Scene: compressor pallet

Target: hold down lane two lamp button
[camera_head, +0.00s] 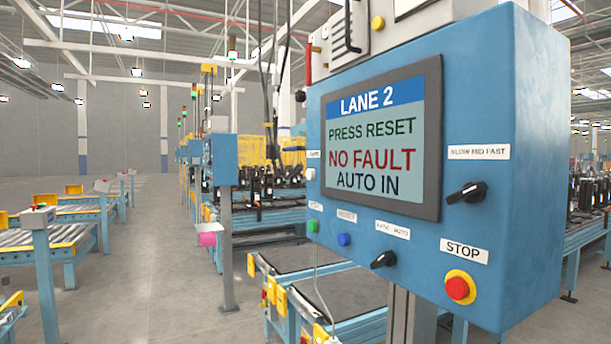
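The lane two control box (500,110) is a blue cabinet close on the right. Its screen (381,142) reads "LANE 2", "PRESS RESET", "NO FAULT", "AUTO IN". A small pale button (310,174) sits on the left edge of its face, under a white label (314,154) too small and slanted to read surely; it may be the lamp button. A green button (313,226) and a blue button (344,240) are below the screen. My gripper is not in view, so its state and distance from the buttons do not show.
A red stop button (458,288) on a yellow ring and two black knobs, a speed knob (467,192) and a lower knob (383,259), stick out from the face. A roller conveyor (345,293) runs below. Grey floor (165,270) is open at left.

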